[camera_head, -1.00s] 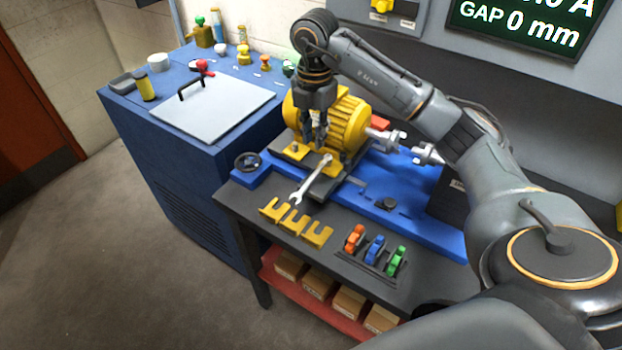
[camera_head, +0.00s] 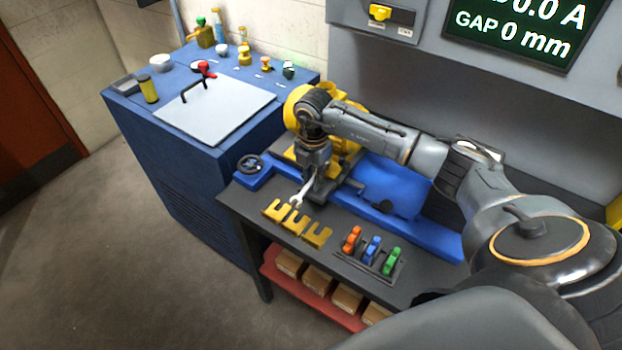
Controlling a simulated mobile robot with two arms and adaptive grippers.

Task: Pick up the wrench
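The silver wrench (camera_head: 300,195) lies at the front of the bench, beside the yellow slotted shims. Its open-jaw end points toward me, and its far part is hidden by my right gripper. My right gripper (camera_head: 312,177) points down over the wrench's far part, very close to it or touching it. Its fingertips blend with the dark parts behind, so I cannot tell whether they are closed on the wrench. My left gripper is not in view.
Yellow shims (camera_head: 290,222) and a rack of coloured clips (camera_head: 372,250) lie in front. A blue cabinet (camera_head: 185,170) stands left. The floor at left is clear.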

